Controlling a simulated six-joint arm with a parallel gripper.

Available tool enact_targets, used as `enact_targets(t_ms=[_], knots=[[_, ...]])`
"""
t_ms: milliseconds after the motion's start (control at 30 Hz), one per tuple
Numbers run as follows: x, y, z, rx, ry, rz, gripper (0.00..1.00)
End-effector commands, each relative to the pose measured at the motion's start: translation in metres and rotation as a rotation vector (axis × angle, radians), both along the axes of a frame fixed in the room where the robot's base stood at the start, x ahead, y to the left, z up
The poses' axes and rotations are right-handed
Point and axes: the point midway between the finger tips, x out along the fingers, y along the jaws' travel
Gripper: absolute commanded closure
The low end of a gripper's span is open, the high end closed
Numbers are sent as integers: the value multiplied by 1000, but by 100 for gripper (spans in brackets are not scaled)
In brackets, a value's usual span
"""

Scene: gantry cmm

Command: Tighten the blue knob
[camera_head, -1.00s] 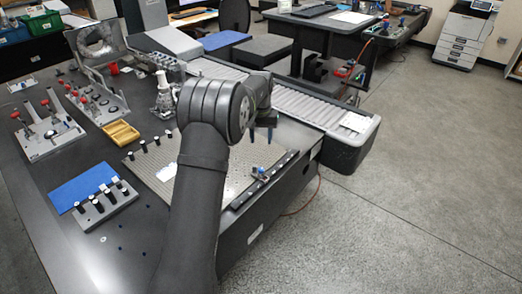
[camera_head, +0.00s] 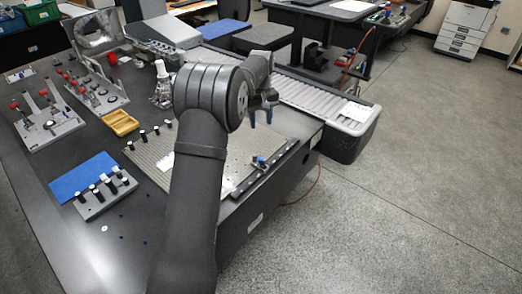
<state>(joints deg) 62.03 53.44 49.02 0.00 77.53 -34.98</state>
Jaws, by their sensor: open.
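A small blue knob (camera_head: 261,160) sits on the dark rail (camera_head: 264,172) along the right edge of the perforated plate. My gripper (camera_head: 261,117) hangs above the plate, up and beyond the knob in the picture, with its blue-grey fingertips pointing down. It is open, and nothing shows between its fingers. The gripper and knob are apart.
A yellow tray (camera_head: 119,122), a block with several black-and-white pins (camera_head: 105,197) and a blue mat (camera_head: 83,177) lie to the left. Red-handled clamps (camera_head: 48,122) stand farther left. A roller conveyor (camera_head: 315,97) runs behind.

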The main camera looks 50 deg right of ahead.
Motion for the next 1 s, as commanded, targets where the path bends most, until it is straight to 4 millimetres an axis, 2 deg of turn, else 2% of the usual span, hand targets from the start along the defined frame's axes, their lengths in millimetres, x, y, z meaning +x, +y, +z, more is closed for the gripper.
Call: enact_targets(t_ms=[100,300,567,767,1000], knots=[[0,0,0,0,0,238,55],[0,0,0,0,0,541,55],[0,0,-7,1,1,658,55],[0,0,-39,4,1,656,55],[-1,1,-93,5,1,655,55]])
